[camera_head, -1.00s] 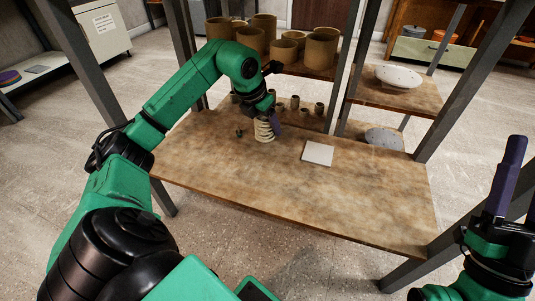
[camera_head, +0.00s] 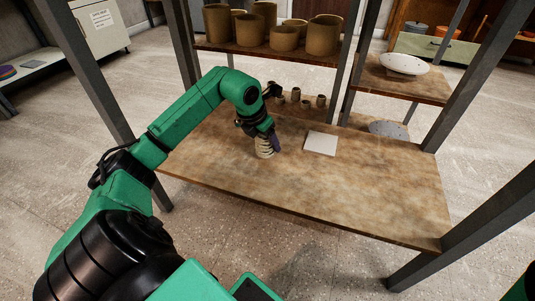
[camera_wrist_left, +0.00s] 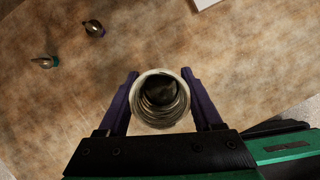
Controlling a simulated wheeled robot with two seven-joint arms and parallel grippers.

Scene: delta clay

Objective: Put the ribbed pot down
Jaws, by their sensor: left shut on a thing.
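The ribbed pot (camera_head: 264,149) is a small pale pot with ridged sides, upright over the left half of the wooden tabletop (camera_head: 330,195). My left gripper (camera_head: 267,139) is shut on it, with a purple finger showing at its right side. In the left wrist view the ribbed pot (camera_wrist_left: 160,98) shows from above, its mouth open and dark inside. The fingers of my left gripper (camera_wrist_left: 160,74) lie on either side of it. I cannot tell whether its base touches the tabletop. My right gripper is out of view.
A white square tile (camera_head: 321,143) lies right of the pot. Two small objects (camera_wrist_left: 95,28) (camera_wrist_left: 46,62) lie nearby in the wrist view. Small cups (camera_head: 306,103) stand behind; larger brown pots (camera_head: 284,38) stand on the shelf above. Metal posts (camera_head: 470,215) flank the tabletop, whose front right is clear.

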